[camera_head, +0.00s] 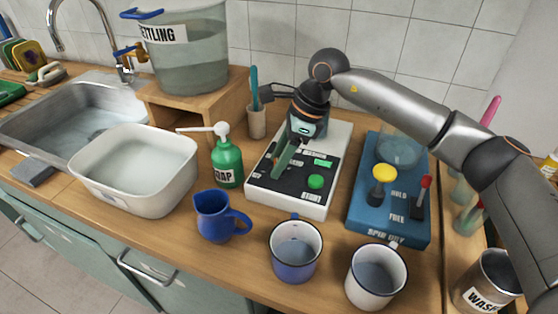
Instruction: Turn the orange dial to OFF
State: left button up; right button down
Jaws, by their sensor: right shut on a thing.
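A white device (317,203) with a black panel stands on the counter. The panel has a green button (316,181) above the word START and a small green label (322,163). My right gripper (283,166) reaches down onto the left part of this panel from above and is shut. The gripper covers the place where it grips, so the orange dial and its markings are hidden, and I cannot read its setting. My left gripper is not in view.
A blue SPIN DRY unit (394,231) with a yellow knob (382,174) and a red-tipped lever (421,195) stands to the right. A green soap bottle (228,161), a blue jug (216,218) and two mugs (294,253) stand close by. A white basin (135,172) is at left.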

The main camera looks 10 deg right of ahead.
jog(key=n+g, duration=0.1)
jog(key=n, duration=0.2)
jog(key=shift+w+r+n+g, duration=0.1)
jog(key=shift+n+g, duration=0.2)
jog(key=shift+n, duration=0.1)
jog(key=n, duration=0.2)
jog(key=n+g, duration=0.1)
jog(key=n, duration=0.1)
jog(key=shift+w+a+n+g, duration=0.1)
jog(key=shift+n+g, duration=0.2)
jog(key=n+g+h, duration=0.1)
jog(key=n, duration=0.3)
jog(key=shift+h, duration=0.3)
jog(key=shift+w+n+g+h+p, duration=0.1)
jog(key=shift+n+g+h+p, duration=0.35)
jog(key=shift+n, duration=1.05)
jog(key=shift+c, duration=1.6)
grip_release()
